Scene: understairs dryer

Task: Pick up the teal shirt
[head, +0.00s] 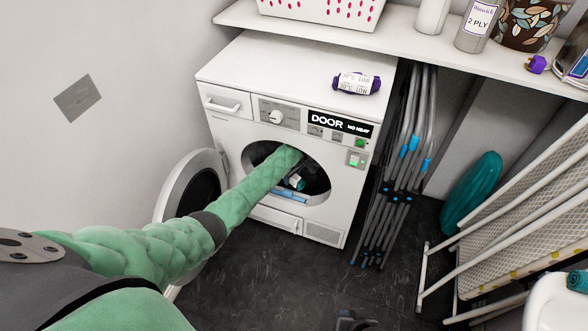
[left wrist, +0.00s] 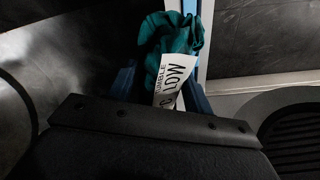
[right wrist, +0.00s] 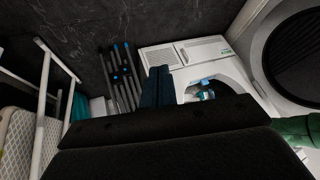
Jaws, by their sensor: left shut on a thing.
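The teal shirt (left wrist: 172,38) is a bunched dark-teal bundle with a white printed tag (left wrist: 170,78), seen close up in the left wrist view. A small part of the teal shirt (head: 300,184) shows through the round dryer opening in the head view. My left gripper (left wrist: 163,78) is shut on the teal shirt, its blue fingers on either side of the bundle. My green left arm reaches into the drum and hides part of the opening. My right gripper (right wrist: 158,84) is outside the dryer, its fingers together with nothing between them.
The white dryer (head: 285,58) has its round door (head: 187,182) swung open to the left. A purple rolled cloth with a tag (head: 356,83) lies on top. A folded metal rack (head: 400,150) stands close on the right, with an ironing board (head: 535,205) beyond.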

